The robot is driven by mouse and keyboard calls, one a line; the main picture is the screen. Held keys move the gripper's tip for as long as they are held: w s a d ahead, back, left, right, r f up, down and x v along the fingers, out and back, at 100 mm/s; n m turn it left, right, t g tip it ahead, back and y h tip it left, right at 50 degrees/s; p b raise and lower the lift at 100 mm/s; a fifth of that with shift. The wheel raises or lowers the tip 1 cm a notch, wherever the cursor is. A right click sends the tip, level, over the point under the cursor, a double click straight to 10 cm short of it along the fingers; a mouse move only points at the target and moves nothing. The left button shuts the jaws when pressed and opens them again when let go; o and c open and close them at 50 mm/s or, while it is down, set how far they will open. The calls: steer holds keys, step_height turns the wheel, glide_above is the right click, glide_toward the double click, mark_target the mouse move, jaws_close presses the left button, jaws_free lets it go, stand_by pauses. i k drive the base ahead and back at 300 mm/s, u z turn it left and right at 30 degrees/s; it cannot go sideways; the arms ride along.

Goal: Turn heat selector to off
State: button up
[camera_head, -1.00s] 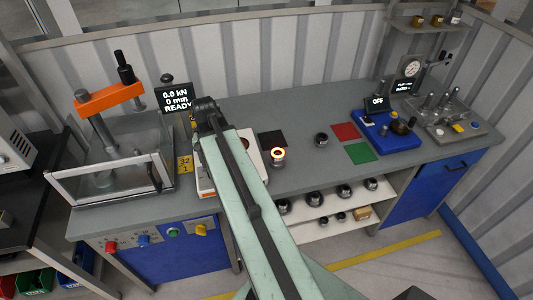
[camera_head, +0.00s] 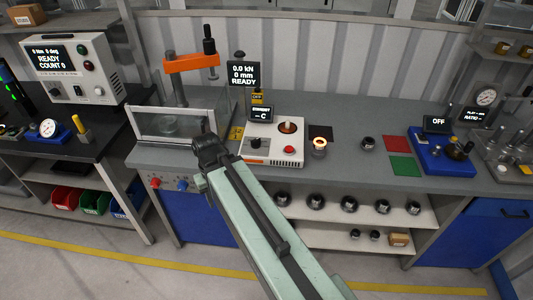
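A white heater unit (camera_head: 270,157) with an orange-marked front edge stands on the grey bench. A black selector knob (camera_head: 256,143) is on its top at left, and its pointer setting is too small to read. A small display (camera_head: 260,114) behind the unit reads "STANDBY" and "-- C". My green arm reaches up from below, and its dark end joint is left of the unit, apart from the knob in the picture. My gripper's fingers do not show.
A red button (camera_head: 289,150) is right of the knob. A glowing ring-shaped part (camera_head: 319,143) stands right of the unit. A press with an orange arm (camera_head: 191,63) and clear guard is at left. Red (camera_head: 395,145) and green (camera_head: 406,166) pads lie at right.

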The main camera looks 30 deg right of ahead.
mark_target(255, 143)
steer(key=k, duration=0.75)
steer(key=u, duration=0.45)
steer(key=i, duration=0.8)
steer(key=u, duration=0.55)
steer(key=i, duration=0.9)
steer(key=z, duration=0.25)
